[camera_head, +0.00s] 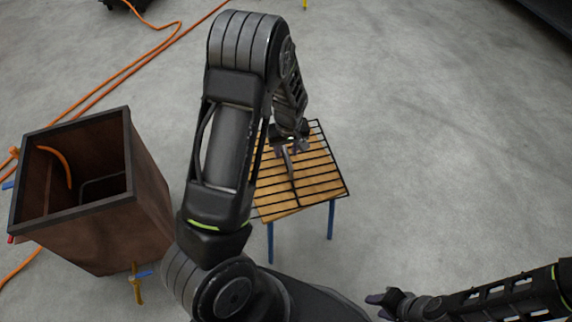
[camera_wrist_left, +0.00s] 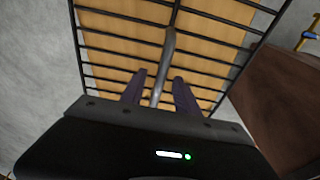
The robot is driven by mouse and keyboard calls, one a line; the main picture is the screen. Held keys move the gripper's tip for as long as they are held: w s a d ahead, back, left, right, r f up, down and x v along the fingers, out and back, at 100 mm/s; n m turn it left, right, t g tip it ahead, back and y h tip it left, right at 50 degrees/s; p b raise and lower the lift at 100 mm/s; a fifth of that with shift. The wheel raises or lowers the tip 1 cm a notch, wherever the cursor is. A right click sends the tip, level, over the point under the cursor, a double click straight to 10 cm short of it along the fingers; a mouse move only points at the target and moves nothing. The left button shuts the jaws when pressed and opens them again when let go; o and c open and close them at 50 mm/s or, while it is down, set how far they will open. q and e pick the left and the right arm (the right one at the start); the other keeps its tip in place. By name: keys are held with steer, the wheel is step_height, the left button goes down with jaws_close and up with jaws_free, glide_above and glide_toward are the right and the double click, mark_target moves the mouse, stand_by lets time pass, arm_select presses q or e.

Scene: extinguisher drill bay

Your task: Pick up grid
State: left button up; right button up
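The grid (camera_head: 325,182), a black wire rack, lies on a small wooden table with blue legs. It fills much of the left wrist view (camera_wrist_left: 105,70). A grey rod (camera_wrist_left: 168,52), which looks like a handle, runs along the middle of the grid. My left gripper (camera_head: 287,160) is over the grid. In the left wrist view its two dark fingers (camera_wrist_left: 160,80) stand apart with the rod between them, and gaps show on both sides of it. My right gripper (camera_head: 374,306) is at the bottom right, away from the grid, with its fingers apart and empty.
A brown open-topped box (camera_head: 110,225) stands left of the table (camera_head: 275,213), with an orange hose (camera_head: 58,160) in it. Orange hoses (camera_head: 120,77) cross the floor at upper left. The floor (camera_head: 440,150) to the right is clear.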

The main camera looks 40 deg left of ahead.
arm_select(q)
steer(key=shift+a+f, duration=0.1)
steer(key=shift+f, duration=0.8)
jaws_close()
steer(key=shift+w+r, duration=0.1)
stand_by(1.0)
